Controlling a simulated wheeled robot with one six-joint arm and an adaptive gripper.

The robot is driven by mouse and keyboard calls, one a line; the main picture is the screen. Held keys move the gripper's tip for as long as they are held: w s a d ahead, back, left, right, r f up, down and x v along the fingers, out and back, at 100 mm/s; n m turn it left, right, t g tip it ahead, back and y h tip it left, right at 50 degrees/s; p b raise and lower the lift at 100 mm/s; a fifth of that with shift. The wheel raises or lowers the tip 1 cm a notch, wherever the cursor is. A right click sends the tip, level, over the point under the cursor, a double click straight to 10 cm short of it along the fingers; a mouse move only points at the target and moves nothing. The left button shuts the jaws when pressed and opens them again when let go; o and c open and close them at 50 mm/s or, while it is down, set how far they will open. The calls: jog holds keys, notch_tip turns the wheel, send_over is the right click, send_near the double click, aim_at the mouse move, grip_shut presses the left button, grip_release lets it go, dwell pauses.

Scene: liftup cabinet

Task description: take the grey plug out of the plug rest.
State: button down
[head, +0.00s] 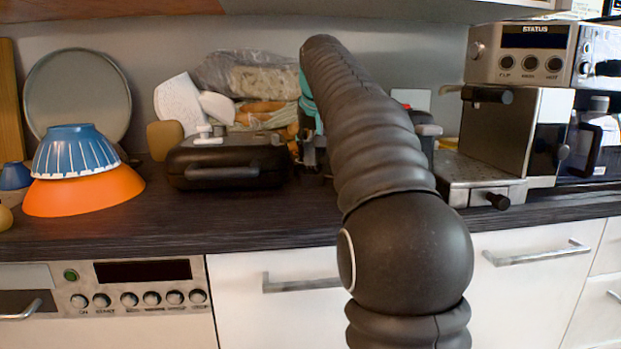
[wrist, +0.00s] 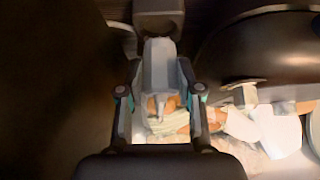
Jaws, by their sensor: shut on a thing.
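The grey plug (wrist: 159,58) is between the fingers of my gripper (wrist: 160,74) in the wrist view, with a thin pointed end toward the bottom. Both fingers close on its sides, so my gripper is shut on it. A grey block (wrist: 158,10) at the top edge of the wrist view may be part of the plug rest. I cannot tell whether the plug still touches it. In the head view my arm hides the plug and most of my gripper; only a teal and dark part (head: 307,100) shows left of the arm.
A black case-like appliance (head: 225,165) stands close left of my gripper on the dark counter (head: 170,215). Bags of food (head: 250,80) lie behind. A coffee machine (head: 515,110) stands at right, and blue and orange bowls (head: 85,195) at left.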

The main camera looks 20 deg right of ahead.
aim_at(312, 142)
jog(key=shift+r, duration=1.9)
jog(key=shift+r, duration=0.1)
